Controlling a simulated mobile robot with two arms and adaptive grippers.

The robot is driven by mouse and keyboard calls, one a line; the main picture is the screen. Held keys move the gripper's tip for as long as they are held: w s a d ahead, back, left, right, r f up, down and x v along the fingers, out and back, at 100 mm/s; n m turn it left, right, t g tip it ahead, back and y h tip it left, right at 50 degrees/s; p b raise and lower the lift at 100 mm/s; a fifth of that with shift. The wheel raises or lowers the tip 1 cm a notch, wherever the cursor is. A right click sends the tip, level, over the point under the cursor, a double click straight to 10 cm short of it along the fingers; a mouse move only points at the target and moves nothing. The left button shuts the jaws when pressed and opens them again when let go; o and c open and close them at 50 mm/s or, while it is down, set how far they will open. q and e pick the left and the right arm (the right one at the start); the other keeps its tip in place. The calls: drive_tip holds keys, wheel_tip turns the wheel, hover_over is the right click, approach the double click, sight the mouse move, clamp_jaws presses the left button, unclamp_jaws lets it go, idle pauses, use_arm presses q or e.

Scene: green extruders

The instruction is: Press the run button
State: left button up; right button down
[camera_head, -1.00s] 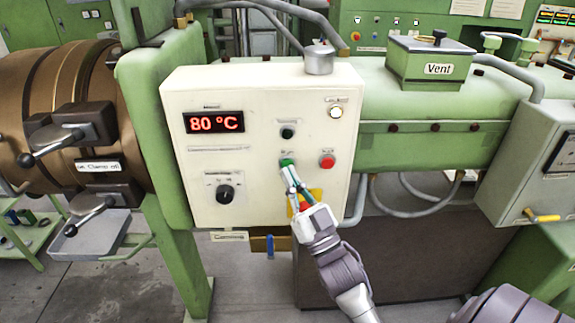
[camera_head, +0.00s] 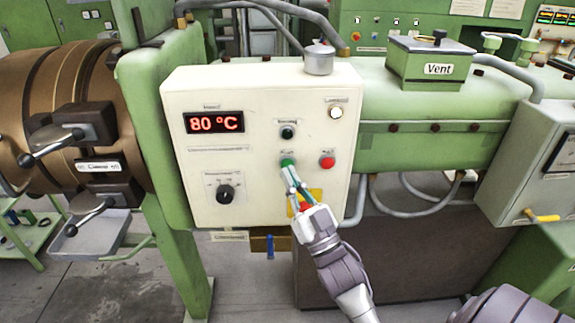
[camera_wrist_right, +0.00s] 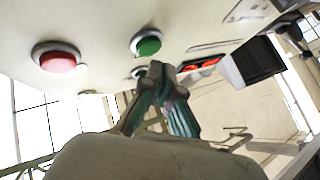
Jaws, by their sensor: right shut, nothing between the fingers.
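The white control panel (camera_head: 255,185) faces me and carries several buttons. A green button (camera_head: 287,162) sits left of a red button (camera_head: 327,160); I take the green one as the run button, though its label is too small to read. My right gripper (camera_head: 289,173) is shut and empty, its fingertips at the lower edge of the green button. In the right wrist view the green button (camera_wrist_right: 148,43) and the red button (camera_wrist_right: 57,58) show clear of the fingertips (camera_wrist_right: 156,70). I cannot tell whether the fingertips touch the panel. My left gripper is out of view.
A dark green lamp or button (camera_head: 287,132) sits above the green button. A red display (camera_head: 214,122) reads 80 °C, above a black knob (camera_head: 225,194). Grey hoses (camera_head: 410,207) hang to the right.

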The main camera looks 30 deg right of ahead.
drive_tip(key=shift+w, duration=0.1)
drive_tip(key=shift+w+d, duration=0.25)
drive_tip(key=shift+w, duration=0.05)
drive_tip(key=shift+w+d, duration=0.2)
drive_tip(key=shift+w, duration=0.1)
idle(0.9)
idle(0.3)
drive_tip(key=shift+s+a, duration=0.45)
drive_tip(key=shift+s, duration=0.25)
drive_tip(key=shift+s+a+p, duration=0.2)
drive_tip(key=shift+s+a, duration=0.25)
drive_tip(key=shift+s, duration=0.25)
drive_tip(key=shift+s+a+p, duration=0.15)
drive_tip(key=shift+s+a, duration=0.25)
drive_tip(key=shift+s, duration=0.35)
drive_tip(key=shift+s+a+p, duration=0.2)
drive_tip(key=shift+s+a, duration=0.25)
drive_tip(key=shift+s, duration=0.25)
drive_tip(key=shift+w+f, duration=0.1)
